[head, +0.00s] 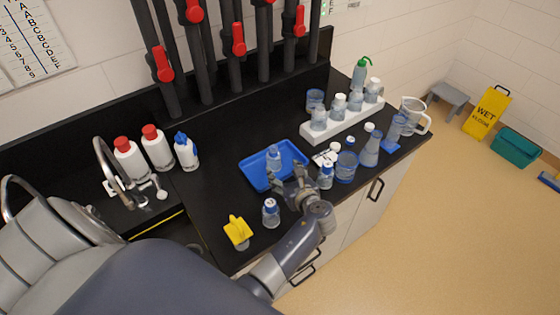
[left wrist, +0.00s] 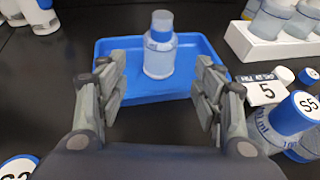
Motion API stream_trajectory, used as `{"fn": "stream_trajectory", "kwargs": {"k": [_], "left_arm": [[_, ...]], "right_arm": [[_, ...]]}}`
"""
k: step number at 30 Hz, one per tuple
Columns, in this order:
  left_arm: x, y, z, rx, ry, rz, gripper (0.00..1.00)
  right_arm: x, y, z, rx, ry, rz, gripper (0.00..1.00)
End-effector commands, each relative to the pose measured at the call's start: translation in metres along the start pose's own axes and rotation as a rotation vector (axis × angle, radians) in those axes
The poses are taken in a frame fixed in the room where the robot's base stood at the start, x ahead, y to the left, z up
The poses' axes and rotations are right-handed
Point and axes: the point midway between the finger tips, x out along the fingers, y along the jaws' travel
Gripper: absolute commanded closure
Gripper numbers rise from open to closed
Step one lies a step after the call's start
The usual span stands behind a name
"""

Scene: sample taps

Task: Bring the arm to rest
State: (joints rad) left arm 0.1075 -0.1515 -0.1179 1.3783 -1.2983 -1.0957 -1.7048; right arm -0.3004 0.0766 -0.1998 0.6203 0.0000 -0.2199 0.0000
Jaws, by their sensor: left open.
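My left gripper (head: 289,178) is in the head view, over the black counter (head: 222,200) at the near right side of a blue tray (head: 253,173). Its two fingers are apart with nothing between them in the left wrist view (left wrist: 160,80). A clear bottle with a blue-grey cap (head: 273,160) stands upright in the tray. In the left wrist view this bottle (left wrist: 160,52) is beyond the fingertips and apart from them. The tray (left wrist: 188,44) is partly hidden by the fingers there. My right gripper is in neither view.
Blue-capped bottles (head: 325,176) stand close to the right of my gripper, and one bottle (head: 271,213) stands to its left. A yellow object (head: 237,230) is near the front edge. A white rack (head: 345,123) holds several bottles. Red-handled pipes (head: 239,40) rise behind.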

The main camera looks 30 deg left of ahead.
Motion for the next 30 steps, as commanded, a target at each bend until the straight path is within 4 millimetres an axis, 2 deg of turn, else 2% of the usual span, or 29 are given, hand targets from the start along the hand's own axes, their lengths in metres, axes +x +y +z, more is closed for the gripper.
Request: {"fn": "stream_trajectory", "kwargs": {"k": [1,6,23,26,29,30], "left_arm": [[-0.007,0.000,0.002,0.000,0.001,0.001,0.39],[-0.016,0.000,0.001,0.000,0.000,0.000,0.39],[-0.016,0.000,0.000,-0.001,-0.002,-0.001,0.39],[-0.014,-0.011,0.006,-0.012,-0.022,-0.039,0.39],[-0.014,-0.045,0.025,-0.045,-0.076,-0.156,0.39],[-0.016,-0.065,0.036,-0.061,-0.106,-0.228,0.39]], "right_arm": [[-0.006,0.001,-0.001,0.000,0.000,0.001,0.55],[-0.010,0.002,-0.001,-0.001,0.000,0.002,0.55],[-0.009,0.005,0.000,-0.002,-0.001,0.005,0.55],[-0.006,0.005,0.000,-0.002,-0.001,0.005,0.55],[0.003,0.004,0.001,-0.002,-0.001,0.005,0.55],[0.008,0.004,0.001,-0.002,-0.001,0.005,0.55]]}}
